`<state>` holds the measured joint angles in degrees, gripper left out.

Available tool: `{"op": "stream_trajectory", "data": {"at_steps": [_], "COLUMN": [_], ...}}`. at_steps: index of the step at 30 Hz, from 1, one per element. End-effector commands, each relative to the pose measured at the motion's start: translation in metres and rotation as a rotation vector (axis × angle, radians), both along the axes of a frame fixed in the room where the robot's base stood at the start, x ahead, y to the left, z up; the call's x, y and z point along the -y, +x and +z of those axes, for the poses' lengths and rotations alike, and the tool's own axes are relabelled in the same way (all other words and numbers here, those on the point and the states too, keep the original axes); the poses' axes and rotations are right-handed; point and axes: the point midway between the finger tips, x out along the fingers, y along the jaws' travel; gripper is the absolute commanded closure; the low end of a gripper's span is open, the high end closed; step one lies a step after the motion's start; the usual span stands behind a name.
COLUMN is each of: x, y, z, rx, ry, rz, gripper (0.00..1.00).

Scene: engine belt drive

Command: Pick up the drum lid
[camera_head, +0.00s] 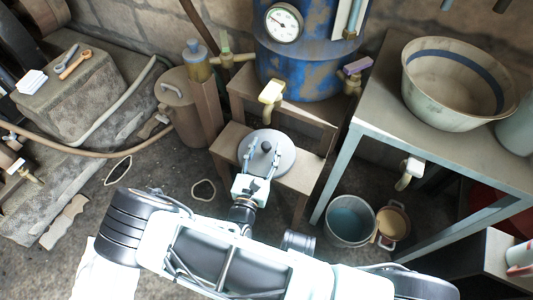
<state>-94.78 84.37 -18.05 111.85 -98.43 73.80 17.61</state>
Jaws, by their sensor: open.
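A round grey lid (286,150) with a dark knob (266,146) in its middle lies flat on a small wooden stool (228,143) near the centre. I take it to be the drum lid. My gripper (262,158) is open above the lid's near half, its two fingers spread left and right of the knob. I cannot tell whether the fingers touch the lid. My gripper and arm hide the lid's near edge and part of the stool.
A blue, rusty drum (305,65) with a gauge (284,23) stands behind on a wooden stand. A brown can (180,105) is at left. At right, a table (376,95) bears a large basin (455,85); a bucket (351,221) stands below.

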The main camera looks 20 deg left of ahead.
Motion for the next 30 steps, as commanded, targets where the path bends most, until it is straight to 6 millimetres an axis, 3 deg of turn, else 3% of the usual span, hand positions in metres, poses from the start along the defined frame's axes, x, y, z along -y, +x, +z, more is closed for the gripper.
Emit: {"op": "stream_trajectory", "data": {"at_steps": [4,11,23,30], "x": [-0.0022,-0.0025,-0.0024,-0.0024], "y": [0.0138,0.0154,0.0151,0.0152], "z": [-0.0006,0.0004,0.0002,0.0009], "rx": [0.0,-0.001,-0.001,0.001], "ry": [0.002,0.002,0.001,0.002], "rz": [0.0,0.001,0.001,0.001], "gripper": [0.56,0.56,0.99,1.0]}}
